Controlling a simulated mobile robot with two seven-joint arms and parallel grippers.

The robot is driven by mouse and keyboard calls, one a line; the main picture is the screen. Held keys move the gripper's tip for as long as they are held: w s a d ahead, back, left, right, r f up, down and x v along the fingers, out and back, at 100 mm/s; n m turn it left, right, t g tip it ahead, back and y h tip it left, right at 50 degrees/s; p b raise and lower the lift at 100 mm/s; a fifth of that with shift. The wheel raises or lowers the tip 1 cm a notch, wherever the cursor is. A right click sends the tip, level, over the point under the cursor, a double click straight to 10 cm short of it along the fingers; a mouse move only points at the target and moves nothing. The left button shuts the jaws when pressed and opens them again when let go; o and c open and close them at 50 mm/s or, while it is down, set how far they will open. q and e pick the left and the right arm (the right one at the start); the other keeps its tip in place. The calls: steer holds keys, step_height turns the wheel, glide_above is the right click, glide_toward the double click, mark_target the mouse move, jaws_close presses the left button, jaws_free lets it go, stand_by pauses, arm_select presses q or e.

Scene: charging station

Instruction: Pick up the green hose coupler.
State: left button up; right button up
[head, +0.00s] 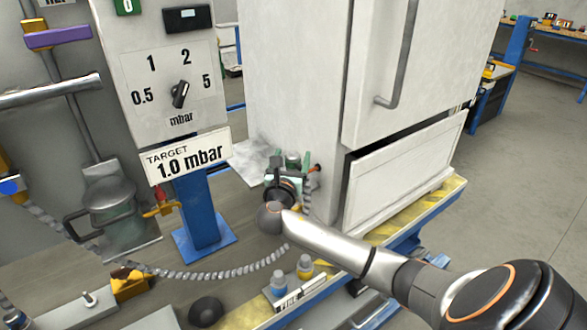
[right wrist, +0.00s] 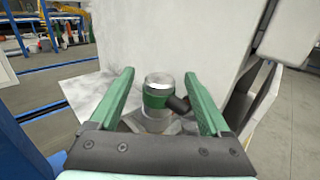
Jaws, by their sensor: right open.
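The green hose coupler (right wrist: 157,96) stands upright in the right wrist view, with a silver top, a green band and a dark stub on its right side. My right gripper (right wrist: 159,76) is open, its two green fingers on either side of the coupler with gaps showing. The coupler's lower part is partly hidden by the gripper's front edge. In the head view the coupler (head: 293,158) is small and partly hidden by the gripper beside the white cabinet. My left gripper is not in view.
The white cabinet (head: 290,80) stands close behind. A blue post (head: 201,208) with the pressure panel (head: 165,80) stands to the left. Small fittings (head: 304,265) sit in front.

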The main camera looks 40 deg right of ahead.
steer(key=shift+w+d, duration=0.3)
steer(key=shift+d, duration=0.1)
jaws_close()
stand_by(0.4)
